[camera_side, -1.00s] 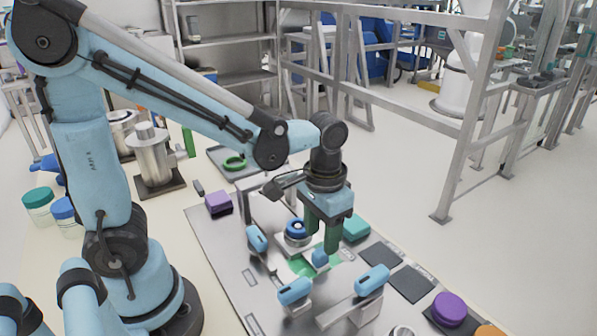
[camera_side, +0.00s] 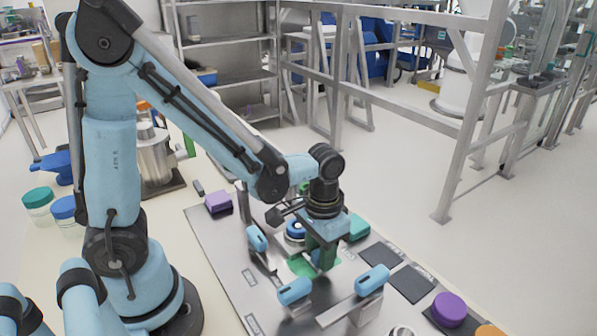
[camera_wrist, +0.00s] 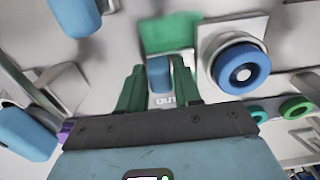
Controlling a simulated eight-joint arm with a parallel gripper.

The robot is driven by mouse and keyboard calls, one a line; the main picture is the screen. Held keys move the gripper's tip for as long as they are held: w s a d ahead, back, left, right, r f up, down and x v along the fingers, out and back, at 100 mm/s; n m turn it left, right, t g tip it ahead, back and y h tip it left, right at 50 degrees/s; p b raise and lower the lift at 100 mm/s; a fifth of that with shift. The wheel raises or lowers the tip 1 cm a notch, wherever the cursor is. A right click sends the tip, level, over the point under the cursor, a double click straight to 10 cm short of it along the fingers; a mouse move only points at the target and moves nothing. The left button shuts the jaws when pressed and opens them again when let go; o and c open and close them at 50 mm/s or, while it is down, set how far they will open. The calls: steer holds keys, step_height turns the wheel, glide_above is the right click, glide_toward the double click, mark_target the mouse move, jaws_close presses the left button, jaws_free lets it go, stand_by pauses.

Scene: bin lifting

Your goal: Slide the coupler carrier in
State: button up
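A small blue block (camera_wrist: 159,72), which looks like the coupler carrier's grip, stands beside the green patch (camera_wrist: 170,33) on the metal plate, with an "OUT" marking partly visible by it. It also shows in the side view (camera_side: 318,258), partly hidden by a finger. My gripper (camera_wrist: 158,68) has its two green fingers on either side of the block, with narrow gaps seeming to show. It points down in the side view (camera_side: 322,262). I see no firm contact. A blue ring-shaped part (camera_wrist: 240,68) sits on a pale plate right of the right finger.
Blue handles stand around the work, at the front left (camera_side: 294,291), front right (camera_side: 372,280) and back left (camera_side: 257,239). A teal block (camera_side: 357,227) lies close behind the gripper. A purple block (camera_side: 218,202) and a purple knob (camera_side: 450,308) are farther off.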

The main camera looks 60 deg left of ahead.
jaws_close()
steer(key=a, duration=1.3)
steer(key=shift+a, duration=0.3)
steer(key=shift+o, duration=2)
jaws_free()
steer(key=shift+r, duration=0.1)
step_height(320, 180, up, 12)
